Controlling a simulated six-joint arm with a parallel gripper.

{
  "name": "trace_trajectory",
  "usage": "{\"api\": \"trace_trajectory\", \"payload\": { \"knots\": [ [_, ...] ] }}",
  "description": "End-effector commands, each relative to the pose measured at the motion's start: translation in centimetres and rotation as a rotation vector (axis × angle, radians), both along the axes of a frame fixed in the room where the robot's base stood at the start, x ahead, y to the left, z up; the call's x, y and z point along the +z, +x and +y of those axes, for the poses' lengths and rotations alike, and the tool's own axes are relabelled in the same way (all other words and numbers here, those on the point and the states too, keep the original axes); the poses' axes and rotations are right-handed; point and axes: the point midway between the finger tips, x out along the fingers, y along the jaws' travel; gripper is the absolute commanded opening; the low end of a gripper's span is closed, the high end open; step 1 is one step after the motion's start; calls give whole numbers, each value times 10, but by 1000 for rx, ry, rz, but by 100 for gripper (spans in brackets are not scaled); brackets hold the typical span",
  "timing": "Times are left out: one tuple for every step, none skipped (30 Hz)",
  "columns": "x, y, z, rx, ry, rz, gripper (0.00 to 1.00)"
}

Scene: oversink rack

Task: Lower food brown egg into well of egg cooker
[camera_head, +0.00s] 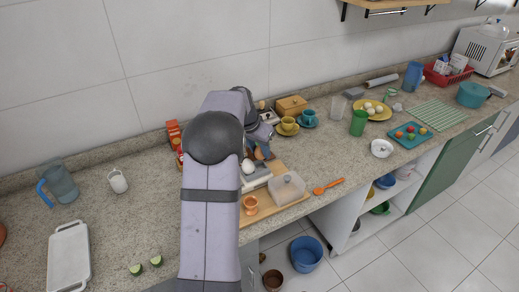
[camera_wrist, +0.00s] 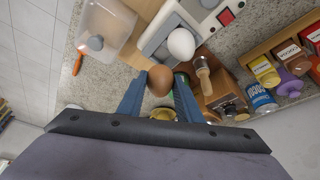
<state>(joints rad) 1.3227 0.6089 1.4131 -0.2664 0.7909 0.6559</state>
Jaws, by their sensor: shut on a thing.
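My gripper (camera_wrist: 159,85) is shut on the brown egg (camera_wrist: 160,78), which sits between its two blue fingertips in the wrist view. The egg cooker (camera_wrist: 158,40) is a pale appliance with a grey tray and a red switch, just beyond the fingertips. A white egg (camera_wrist: 181,44) sits in it. In the wrist view the brown egg appears just short of the cooker's near edge; its height above it I cannot tell. In the head view the cooker (camera_head: 256,179) and white egg (camera_head: 247,166) show beside my arm, which partly hides them.
An orange spoon (camera_head: 329,186) lies further right. In the wrist view, a wooden box (camera_wrist: 229,93) and spice jars (camera_wrist: 265,72) stand to the right.

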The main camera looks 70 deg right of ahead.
Motion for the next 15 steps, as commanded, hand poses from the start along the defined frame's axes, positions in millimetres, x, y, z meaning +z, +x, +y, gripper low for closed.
{"api": "trace_trajectory", "payload": {
  "knots": [
    [0,0,0,0,0,0,10],
    [0,0,0,0,0,0,10],
    [-1,0,0,0,0,0,10],
    [-1,0,0,0,0,0,10],
    [-1,0,0,0,0,0,10],
    [-2,0,0,0,0,0,10],
    [-2,0,0,0,0,0,10],
    [-3,0,0,0,0,0,10],
    [-3,0,0,0,0,0,10],
    [-4,0,0,0,0,0,10],
    [-4,0,0,0,0,0,10],
    [-5,0,0,0,0,0,10],
    [-5,0,0,0,0,0,10],
    [-5,0,0,0,0,0,10],
    [-6,0,0,0,-1,0,10]
  ]
}}
